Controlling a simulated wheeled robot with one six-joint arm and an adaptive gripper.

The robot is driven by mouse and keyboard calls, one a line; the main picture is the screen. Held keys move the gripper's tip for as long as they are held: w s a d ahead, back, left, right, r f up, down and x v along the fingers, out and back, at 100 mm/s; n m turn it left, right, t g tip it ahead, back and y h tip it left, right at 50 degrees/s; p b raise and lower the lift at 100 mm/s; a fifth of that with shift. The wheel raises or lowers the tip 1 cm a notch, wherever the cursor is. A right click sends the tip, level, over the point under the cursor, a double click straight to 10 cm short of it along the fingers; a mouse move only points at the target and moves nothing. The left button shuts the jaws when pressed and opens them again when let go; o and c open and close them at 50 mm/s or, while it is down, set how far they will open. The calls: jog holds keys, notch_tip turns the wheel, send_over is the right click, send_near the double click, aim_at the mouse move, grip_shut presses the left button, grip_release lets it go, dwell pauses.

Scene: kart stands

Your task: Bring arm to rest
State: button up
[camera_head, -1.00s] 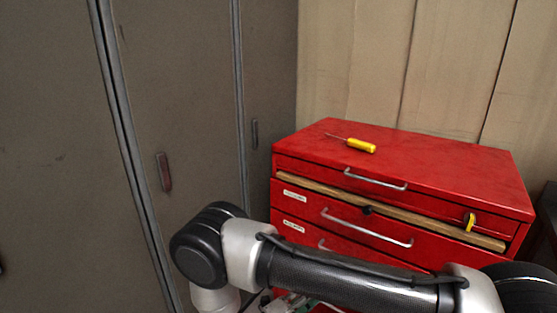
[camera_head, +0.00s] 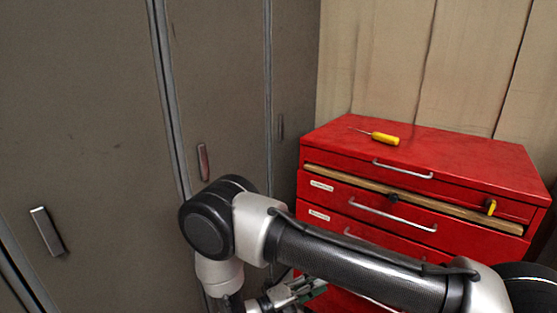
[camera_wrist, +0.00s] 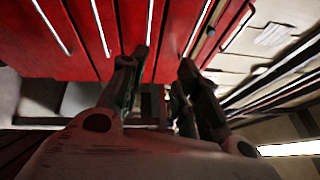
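My arm (camera_head: 350,265) crosses the lower part of the head view, bent at the elbow, in front of the red tool chest. My gripper (camera_wrist: 163,58) shows in the wrist view with its two dark fingers apart and nothing visible between them. The red drawer fronts appear beyond the fingertips, and I see no contact with them. In the head view my gripper is low, partly hidden behind the arm and cut by the bottom edge.
The red tool chest (camera_head: 460,165) stands at right with a yellow screwdriver (camera_head: 385,139) on top. A yellow-handled item (camera_head: 490,206) sits at the right of its upper drawer opening. Grey lockers (camera_head: 90,130) fill the left; wooden panels (camera_head: 385,60) stand behind.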

jog(key=w+d+r+m+g+y, duration=0.1)
jog(key=d+r+m+g+y, duration=0.4)
jog(key=d+r+m, duration=0.6)
jog(key=d+r+m+g+y, duration=0.35)
jog(key=r+m+g, duration=0.35)
jog(key=r+m, duration=0.5)
jog(key=s+d+r+m+t+y, duration=0.7)
jog(key=s+d+r+m+y, duration=0.2)
jog(key=s+r+m, duration=0.6)
jog(key=d+m, duration=0.1)
jog(key=d, duration=0.1)
jog(key=shift+d+r+t, duration=0.2)
jog(key=shift+d+t, duration=0.1)
jog(key=shift+t, duration=0.1)
